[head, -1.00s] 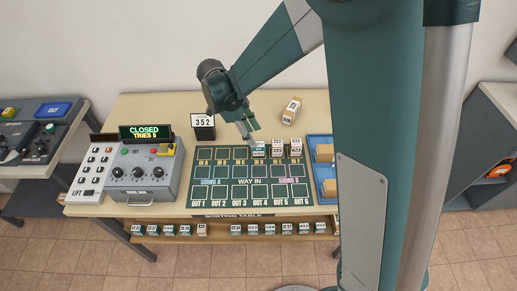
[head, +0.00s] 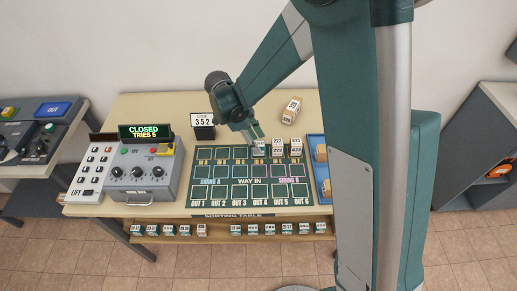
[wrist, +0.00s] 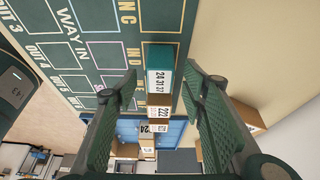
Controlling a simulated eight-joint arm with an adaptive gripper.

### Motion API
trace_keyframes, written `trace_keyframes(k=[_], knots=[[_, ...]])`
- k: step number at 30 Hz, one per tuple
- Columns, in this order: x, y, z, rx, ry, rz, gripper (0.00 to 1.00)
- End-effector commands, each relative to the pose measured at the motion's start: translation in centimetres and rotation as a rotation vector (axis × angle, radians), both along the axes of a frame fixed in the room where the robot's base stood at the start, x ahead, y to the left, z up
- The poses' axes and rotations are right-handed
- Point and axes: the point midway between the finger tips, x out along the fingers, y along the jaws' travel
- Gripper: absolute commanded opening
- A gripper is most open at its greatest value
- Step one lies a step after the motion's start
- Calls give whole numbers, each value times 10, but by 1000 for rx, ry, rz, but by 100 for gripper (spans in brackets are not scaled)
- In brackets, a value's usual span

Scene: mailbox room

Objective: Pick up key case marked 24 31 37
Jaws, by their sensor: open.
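The key case marked 24 31 37 (wrist: 160,82) has a teal top and a white printed face in the wrist view. It stands on the green sorting board (head: 207,182). My gripper (wrist: 160,76) is open, with one finger on each side of that case and gaps between fingers and case. In the head view my gripper (head: 259,142) is low over the board's back row, and the case (head: 259,151) is partly hidden beneath it.
Cases marked 222 (head: 277,146) and 623 (head: 295,146) stand close to the right. Another case (head: 291,109) lies behind. A 352 sign (head: 203,121) stands behind left. A control box (head: 142,178) reads CLOSED. A blue tray (head: 315,145) is at right.

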Motion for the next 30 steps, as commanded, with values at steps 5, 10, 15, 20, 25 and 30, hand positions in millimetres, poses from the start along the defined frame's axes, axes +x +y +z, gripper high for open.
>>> trace_keyframes(k=[5, 10, 15, 20, 25, 30], knots=[[0, -7, -20, 0, 0, 0, 41], [0, -11, -27, 0, 0, 1, 41], [0, -11, -27, 0, 0, 1, 41], [0, -11, -27, 0, 0, 1, 41], [0, -11, -27, 0, 0, 0, 41], [0, -11, -27, 0, 0, 0, 24]])
